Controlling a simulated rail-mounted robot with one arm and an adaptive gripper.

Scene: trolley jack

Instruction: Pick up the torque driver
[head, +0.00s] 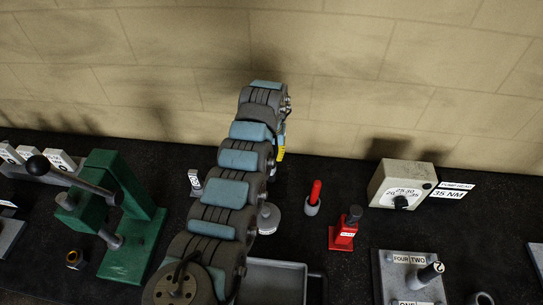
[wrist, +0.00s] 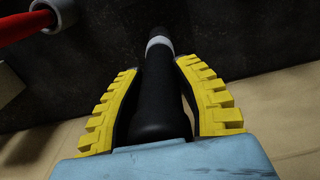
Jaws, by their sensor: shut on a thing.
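The torque driver (wrist: 158,100) shows in the wrist view as a black, rounded handle with a pale grey collar at its far end. My gripper (wrist: 158,68) has its two yellow ribbed fingers on either side of this handle, shut on it. In the head view, my gripper (head: 281,154) is mostly hidden behind my own arm, with only a bit of yellow finger showing. The driver cannot be made out clearly there. I cannot tell whether its lower end is clear of the bench.
A grey round base (head: 268,218) stands below my gripper. A red-handled tool (head: 314,192) in a grey cup and a red block (head: 342,237) stand to the right. A beige dial box (head: 402,184) is farther right; a green press (head: 130,220) is left. A wall rises behind.

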